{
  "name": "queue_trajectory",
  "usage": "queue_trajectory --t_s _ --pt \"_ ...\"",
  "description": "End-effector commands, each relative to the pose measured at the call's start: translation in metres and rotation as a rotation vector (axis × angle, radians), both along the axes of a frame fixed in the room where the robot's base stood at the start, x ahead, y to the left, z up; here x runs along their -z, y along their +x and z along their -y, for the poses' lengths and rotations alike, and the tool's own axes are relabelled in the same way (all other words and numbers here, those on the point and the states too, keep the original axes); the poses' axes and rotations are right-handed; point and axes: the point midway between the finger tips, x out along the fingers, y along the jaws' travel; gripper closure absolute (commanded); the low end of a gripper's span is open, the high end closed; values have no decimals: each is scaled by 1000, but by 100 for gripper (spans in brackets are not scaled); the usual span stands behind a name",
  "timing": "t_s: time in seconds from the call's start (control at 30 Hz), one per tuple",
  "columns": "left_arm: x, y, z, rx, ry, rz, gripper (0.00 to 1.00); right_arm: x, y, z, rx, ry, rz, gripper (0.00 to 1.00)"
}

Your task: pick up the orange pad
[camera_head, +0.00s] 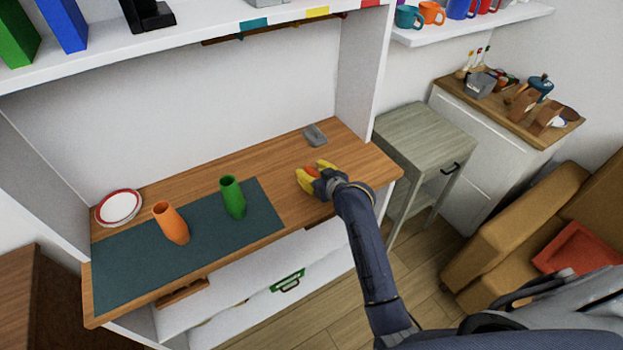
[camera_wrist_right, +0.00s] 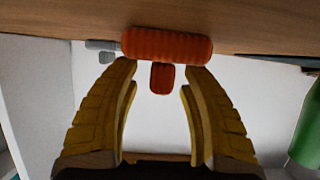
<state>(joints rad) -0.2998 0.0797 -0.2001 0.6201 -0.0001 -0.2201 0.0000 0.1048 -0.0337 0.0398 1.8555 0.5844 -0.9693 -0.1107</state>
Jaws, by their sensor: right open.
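The orange pad (camera_wrist_right: 167,45) lies on the wooden desk top, a ribbed bar with a smaller orange block standing out from it toward my gripper. My right gripper (camera_head: 310,176) is low over the right part of the desk, its yellow fingers open. In the right wrist view the small block is between the fingertips of the right gripper (camera_wrist_right: 160,75), with a gap visible on each side. In the head view only a bit of the pad (camera_head: 313,171) shows between the fingers; the rest is hidden. My left gripper is not in view.
A grey object (camera_head: 315,135) lies behind the gripper. A green vase (camera_head: 232,197) and an orange vase (camera_head: 170,223) stand on a dark mat (camera_head: 125,267) to the left, near a red-rimmed plate (camera_head: 119,207). A shelf (camera_head: 200,40) overhangs the desk.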

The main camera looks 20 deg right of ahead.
Motion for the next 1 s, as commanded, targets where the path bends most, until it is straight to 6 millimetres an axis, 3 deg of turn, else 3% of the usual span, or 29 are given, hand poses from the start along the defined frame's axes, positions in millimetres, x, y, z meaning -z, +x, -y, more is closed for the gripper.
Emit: queue_trajectory --t_s 0.23,0.63,1.0 --pt "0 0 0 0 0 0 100 0 0 0 0 0 0 54" --pt "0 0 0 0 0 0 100 0 0 0 0 0 0 100" --pt "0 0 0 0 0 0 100 0 0 0 0 0 -1 100"
